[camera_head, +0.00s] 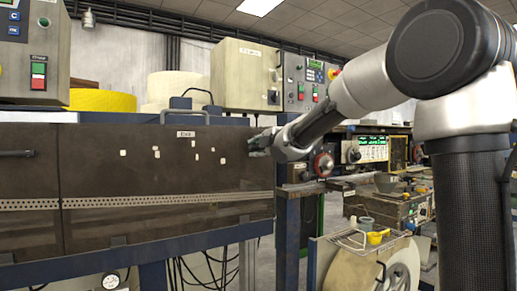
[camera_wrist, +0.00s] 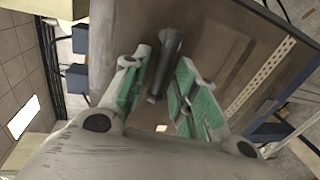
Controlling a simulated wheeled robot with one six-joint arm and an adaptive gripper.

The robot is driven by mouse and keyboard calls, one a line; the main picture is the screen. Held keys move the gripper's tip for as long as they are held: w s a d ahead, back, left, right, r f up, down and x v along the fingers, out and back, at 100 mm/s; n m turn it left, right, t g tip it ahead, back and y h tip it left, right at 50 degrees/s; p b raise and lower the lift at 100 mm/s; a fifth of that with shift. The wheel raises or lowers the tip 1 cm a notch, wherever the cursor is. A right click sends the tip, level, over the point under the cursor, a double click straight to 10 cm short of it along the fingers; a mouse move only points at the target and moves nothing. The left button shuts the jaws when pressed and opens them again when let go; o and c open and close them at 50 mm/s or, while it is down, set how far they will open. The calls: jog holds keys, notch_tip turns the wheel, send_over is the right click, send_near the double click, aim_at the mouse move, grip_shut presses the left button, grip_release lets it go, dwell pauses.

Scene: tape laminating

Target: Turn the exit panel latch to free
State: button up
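The exit panel (camera_head: 150,170) is a dark brown panel with a small label at its top, filling the left and middle of the head view. It also shows in the wrist view (camera_wrist: 225,55). The latch (camera_wrist: 166,62) is a dark rod-like handle in the wrist view, standing out from the panel near its edge. My gripper (camera_head: 260,141) is at the panel's right end in the head view. In the wrist view its green-padded fingers (camera_wrist: 163,60) are open, one on each side of the latch, with a gap on the right side. The head view hides the latch behind my gripper.
A control box (camera_head: 246,75) and tape rolls (camera_head: 175,90) stand behind. A bench with machines (camera_head: 385,150) lies to the right, with a large reel (camera_head: 400,270) below.

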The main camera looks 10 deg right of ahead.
grip_shut()
jog(key=shift+w+d+r+m+t+y, duration=0.2)
jog(key=shift+d+r+m+y, duration=0.4)
jog(key=shift+m, duration=2.05)
jog(key=shift+w+d+r+m+t+y, duration=0.15)
jog(key=shift+d+r+m+y, duration=0.5)
jog(key=shift+m, duration=1.95)
jog(key=shift+w+d+r+m+t+y, duration=0.1)
jog(key=shift+w+d+r+m+y, duration=0.35)
jog(key=shift+m, duration=2.2)
jog(key=shift+s+d+y, duration=0.2)
jog(key=shift+d+y, duration=0.05)
jog(key=shift+y, duration=0.05)
